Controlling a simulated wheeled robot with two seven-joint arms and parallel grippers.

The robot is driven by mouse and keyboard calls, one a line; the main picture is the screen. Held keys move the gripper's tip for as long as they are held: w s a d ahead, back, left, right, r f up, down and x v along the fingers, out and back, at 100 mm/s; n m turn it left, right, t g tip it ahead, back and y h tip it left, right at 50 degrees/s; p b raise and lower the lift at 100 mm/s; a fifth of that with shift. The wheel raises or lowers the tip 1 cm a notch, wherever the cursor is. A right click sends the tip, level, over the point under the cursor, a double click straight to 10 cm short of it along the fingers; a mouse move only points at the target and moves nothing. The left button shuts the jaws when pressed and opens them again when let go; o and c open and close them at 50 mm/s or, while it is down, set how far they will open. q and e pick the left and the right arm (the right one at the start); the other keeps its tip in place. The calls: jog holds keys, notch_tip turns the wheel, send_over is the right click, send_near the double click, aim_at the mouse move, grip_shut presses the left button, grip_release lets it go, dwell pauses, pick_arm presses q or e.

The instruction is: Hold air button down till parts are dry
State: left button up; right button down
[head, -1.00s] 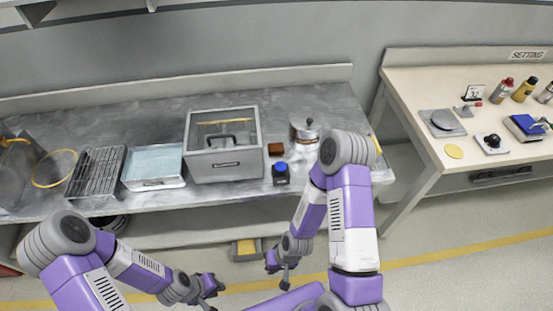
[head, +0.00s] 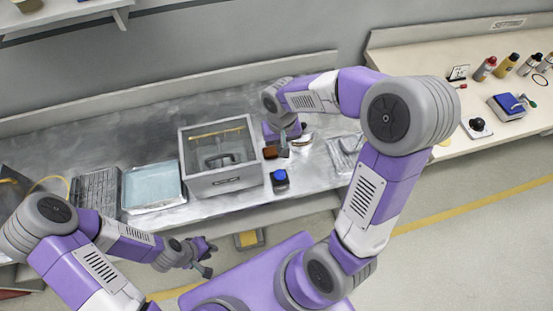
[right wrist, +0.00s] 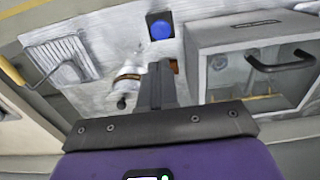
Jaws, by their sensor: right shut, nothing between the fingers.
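The blue air button (head: 279,175) sits on a small black box on the metal bench, right of the clear-fronted box (head: 222,182). It also shows in the right wrist view (right wrist: 160,28), beyond my fingertips. My right gripper (head: 284,150) is over the bench, behind the button and apart from it. In the right wrist view my right gripper (right wrist: 158,72) is shut and empty. My left gripper (head: 207,260) hangs in front of the bench, away from everything; its finger gap is unclear. I cannot make out the parts inside the clear-fronted box.
A brown block (head: 270,152) lies beside my right gripper. A metal pot (right wrist: 127,82) stands close by, partly hidden by my arm in the head view. A pale blue tray (head: 152,187) and a wire rack (head: 95,190) are further left. A second bench (head: 400,62) is at right.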

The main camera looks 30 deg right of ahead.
aim_at(281, 175)
jog(key=shift+s+f, duration=0.1)
jog(key=shift+s, duration=0.15)
notch_tip(281, 175, down, 14)
jog(key=b, duration=0.3)
jog(key=shift+w, duration=0.1)
dwell(0.3)
jog(key=f+b, duration=0.2)
jog(key=shift+b, duration=0.3)
jog(key=shift+r, duration=0.1)
jog(key=shift+s+a, duration=0.1)
jog(key=shift+s, duration=0.15)
dwell(2.0)
